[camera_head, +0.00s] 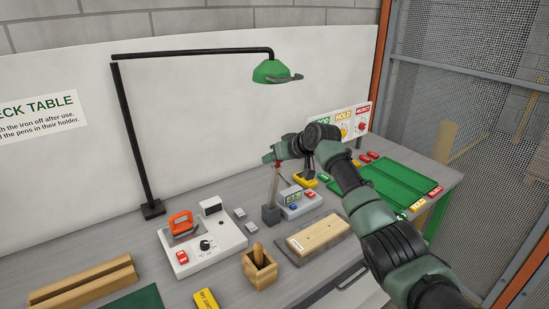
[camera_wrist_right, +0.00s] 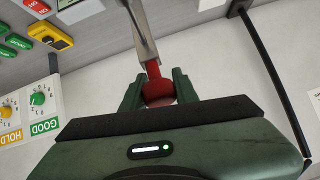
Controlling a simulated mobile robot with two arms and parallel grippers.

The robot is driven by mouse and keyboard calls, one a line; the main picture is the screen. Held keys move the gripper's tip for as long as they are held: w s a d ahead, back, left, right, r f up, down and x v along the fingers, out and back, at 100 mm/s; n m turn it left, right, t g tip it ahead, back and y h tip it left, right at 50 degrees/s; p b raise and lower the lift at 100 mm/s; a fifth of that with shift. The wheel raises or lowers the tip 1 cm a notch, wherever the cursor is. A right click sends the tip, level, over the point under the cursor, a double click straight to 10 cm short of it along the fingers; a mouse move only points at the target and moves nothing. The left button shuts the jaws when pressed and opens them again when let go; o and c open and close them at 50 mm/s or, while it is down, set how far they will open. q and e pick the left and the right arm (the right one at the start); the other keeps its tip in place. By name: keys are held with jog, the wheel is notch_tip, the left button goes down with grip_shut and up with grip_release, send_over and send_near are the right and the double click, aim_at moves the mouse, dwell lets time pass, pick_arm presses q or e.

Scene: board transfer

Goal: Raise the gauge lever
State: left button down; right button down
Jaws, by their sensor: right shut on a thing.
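The gauge (camera_head: 312,201) is a white box with a small display and coloured buttons, in the middle of the table. Its lever (camera_head: 275,188) is a grey bar rising from a dark block (camera_head: 271,215) beside it, nearly upright and leaning a little right at the top. My right gripper (camera_head: 279,163) is at the lever's top. In the right wrist view, its two green fingers (camera_wrist_right: 159,98) are shut on the lever's red knob (camera_wrist_right: 157,84), with the grey shaft (camera_wrist_right: 141,30) running away from it. The knob is mostly hidden in the head view. My left gripper is out of view.
A wooden board (camera_head: 318,236) lies in front of the gauge. An orange iron (camera_head: 181,224) stands on a white station (camera_head: 208,252) to the left, near a wooden pen holder (camera_head: 259,270). Green trays (camera_head: 405,178) lie to the right. A green lamp (camera_head: 271,71) hangs above.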

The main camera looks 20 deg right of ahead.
jog(key=shift+s+a+f, duration=0.2)
jog(key=shift+f, duration=0.45)
jog(key=c, duration=1.4)
grip_release()
jog(key=shift+o, duration=1.4)
jog(key=shift+w, duration=0.15)
jog(key=shift+w+a, duration=0.15)
jog(key=shift+w, duration=0.15)
jog(key=shift+b+v, duration=0.3)
jog(key=shift+v, duration=0.75)
jog(key=b+v, duration=0.2)
jog(key=v, duration=0.3)
jog(key=shift+s+r, duration=0.25)
jog(key=shift+s, duration=0.05)
